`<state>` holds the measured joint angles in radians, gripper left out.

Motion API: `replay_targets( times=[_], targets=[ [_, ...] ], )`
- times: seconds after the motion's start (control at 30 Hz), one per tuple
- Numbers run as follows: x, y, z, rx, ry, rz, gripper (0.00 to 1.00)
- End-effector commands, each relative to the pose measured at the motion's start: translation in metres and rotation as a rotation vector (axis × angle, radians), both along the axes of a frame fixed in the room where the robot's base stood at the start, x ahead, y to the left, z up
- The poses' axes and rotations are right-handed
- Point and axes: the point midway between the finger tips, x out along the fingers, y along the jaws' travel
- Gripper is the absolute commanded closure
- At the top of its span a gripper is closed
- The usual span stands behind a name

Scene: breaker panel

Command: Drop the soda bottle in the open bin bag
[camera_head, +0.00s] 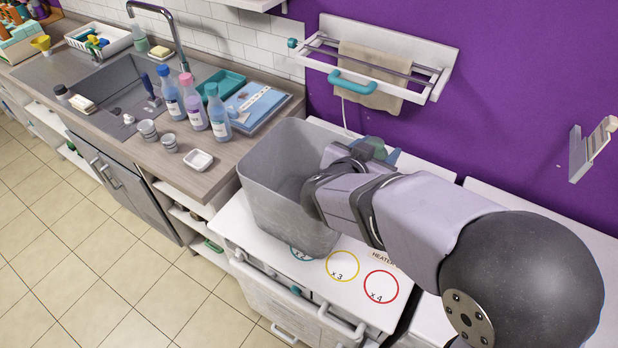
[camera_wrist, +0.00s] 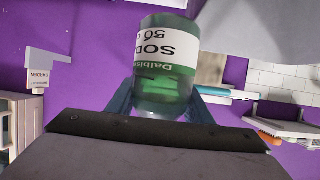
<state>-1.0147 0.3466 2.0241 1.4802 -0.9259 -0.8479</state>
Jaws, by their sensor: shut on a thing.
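A green soda bottle (camera_wrist: 163,75) with a white and green label is held between the blue fingers of my gripper (camera_wrist: 162,104) in the wrist view. Its label reads upside down there. A grey open-topped bin (camera_head: 268,195) stands on the white cabinet. My forearm crosses its right side, and the gripper end is near its back right rim. I cannot make out a separate bag or the bin's contents.
A towel rack (camera_head: 432,83) is on the purple wall behind my gripper. The counter left of the bin holds several bottles (camera_head: 217,112), cups and a soap dish (camera_head: 199,160). Coloured rings mark the white top (camera_head: 318,292) in front of the bin.

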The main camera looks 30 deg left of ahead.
Motion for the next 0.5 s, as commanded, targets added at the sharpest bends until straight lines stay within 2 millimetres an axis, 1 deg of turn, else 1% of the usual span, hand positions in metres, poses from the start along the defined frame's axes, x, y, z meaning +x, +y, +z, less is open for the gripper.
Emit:
replay_targets(
  times=[0.03, 0.07, 0.2, 0.3, 0.4, 0.5],
  targets=[
    [0.003, 0.015, 0.012, -0.003, 0.002, 0.001, 0.75],
    [0.004, 0.023, 0.013, -0.002, 0.002, 0.0, 0.75],
    [0.007, 0.063, 0.011, -0.003, 0.002, -0.001, 0.75],
    [0.006, 0.089, 0.009, -0.002, 0.002, 0.002, 0.75],
    [0.004, 0.11, 0.006, -0.002, 0.002, 0.008, 0.75],
    [0.001, 0.126, 0.004, -0.002, 0.001, 0.015, 0.75]
  ],
)
